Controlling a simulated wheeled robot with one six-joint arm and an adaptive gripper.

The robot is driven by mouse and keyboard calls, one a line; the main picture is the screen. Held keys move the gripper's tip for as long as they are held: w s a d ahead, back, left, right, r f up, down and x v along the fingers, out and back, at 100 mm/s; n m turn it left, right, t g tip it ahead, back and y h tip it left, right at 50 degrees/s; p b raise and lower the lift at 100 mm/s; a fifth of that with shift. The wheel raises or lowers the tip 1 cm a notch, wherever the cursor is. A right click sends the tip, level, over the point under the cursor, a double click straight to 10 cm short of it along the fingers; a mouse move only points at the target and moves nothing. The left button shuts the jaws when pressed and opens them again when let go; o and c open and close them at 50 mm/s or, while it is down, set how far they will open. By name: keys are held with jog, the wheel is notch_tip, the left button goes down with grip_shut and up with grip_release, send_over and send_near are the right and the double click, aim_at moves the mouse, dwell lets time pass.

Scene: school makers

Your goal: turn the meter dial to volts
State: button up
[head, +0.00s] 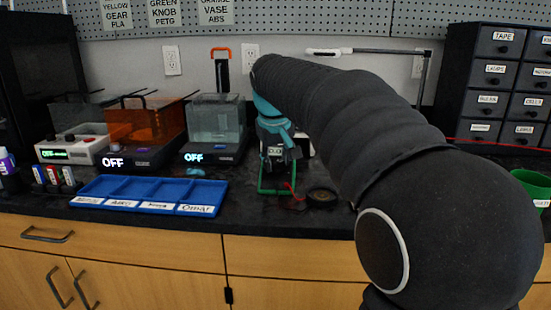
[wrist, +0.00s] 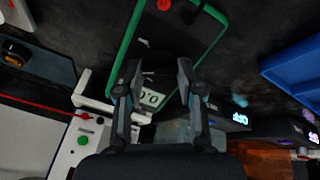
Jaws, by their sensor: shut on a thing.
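The meter is a dark device with a pale display (wrist: 150,97) reading about 0.0 in the wrist view. My gripper (wrist: 157,72) is over it, one finger on each side of its dark face. The fingers are shut on the meter dial, which is dark between them; its pointer and marked settings are too dark to read. In the head view, my gripper (head: 280,150) is at the back of the bench, above a green frame (head: 275,191), and the display shows small beside it.
A blue divided tray (head: 150,196) lies to the left. Two machines reading OFF (head: 145,130) (head: 215,125) stand behind it. A black roll (head: 322,197) lies right of the green frame. A white unit with a green button (wrist: 82,141) is close to the gripper.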

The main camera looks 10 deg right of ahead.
dwell(0.4)
jog(key=o, duration=1.1)
jog(key=shift+o, duration=0.2)
jog(key=v, duration=1.2)
jog(key=s+d+f+m+t+y, duration=0.1)
jog(key=s+f+m, duration=0.1)
jog(key=s+f, duration=2.4)
jog(key=shift+d, duration=0.2)
